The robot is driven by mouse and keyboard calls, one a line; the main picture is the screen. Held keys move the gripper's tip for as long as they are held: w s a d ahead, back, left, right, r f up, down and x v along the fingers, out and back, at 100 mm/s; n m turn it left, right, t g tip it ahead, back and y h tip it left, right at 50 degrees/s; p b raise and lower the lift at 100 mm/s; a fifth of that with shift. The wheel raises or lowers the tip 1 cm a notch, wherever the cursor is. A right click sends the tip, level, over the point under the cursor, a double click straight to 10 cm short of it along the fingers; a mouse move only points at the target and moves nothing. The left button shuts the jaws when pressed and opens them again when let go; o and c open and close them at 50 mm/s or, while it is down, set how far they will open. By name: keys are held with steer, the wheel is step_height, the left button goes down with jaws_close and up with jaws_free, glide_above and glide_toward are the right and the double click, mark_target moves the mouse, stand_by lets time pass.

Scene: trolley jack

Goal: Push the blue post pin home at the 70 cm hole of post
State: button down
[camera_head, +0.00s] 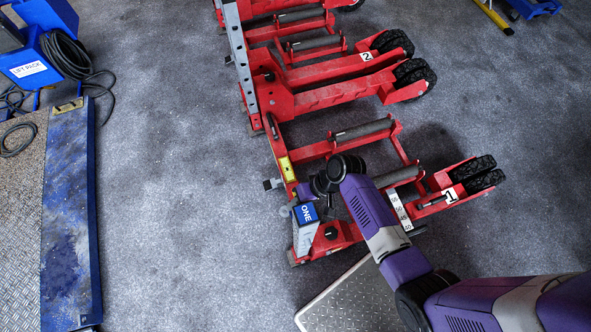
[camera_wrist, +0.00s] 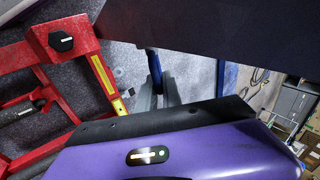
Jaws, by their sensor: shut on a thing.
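My gripper (camera_wrist: 158,95) shows in the wrist view as two grey fingers pointing away from the camera. It is shut on a narrow blue piece (camera_wrist: 155,68), which looks like the blue post pin. In the head view my wrist is above the near red jack, and the fingers are mostly hidden. The post (camera_head: 304,236) of that jack is grey with a blue top marked ONE (camera_head: 306,212), just below my wrist in the picture. A large dark surface fills the top of the wrist view. The 70 cm hole and how deep the pin sits cannot be made out.
Jack 1 has a red frame (camera_head: 312,153), rollers and black wheels (camera_head: 474,169). Jack 2 (camera_head: 330,88) stands behind it, with a grey holed post (camera_head: 242,62). A blue-edged ramp (camera_head: 72,215) lies at left. The carpet between is clear.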

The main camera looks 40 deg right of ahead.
steer(key=c, duration=1.4)
jaws_free()
steer(key=shift+c, duration=0.2)
steer(key=v, duration=0.7)
steer(key=shift+d+r, duration=0.2)
steer(key=shift+r, duration=0.1)
steer(key=shift+s, duration=0.1)
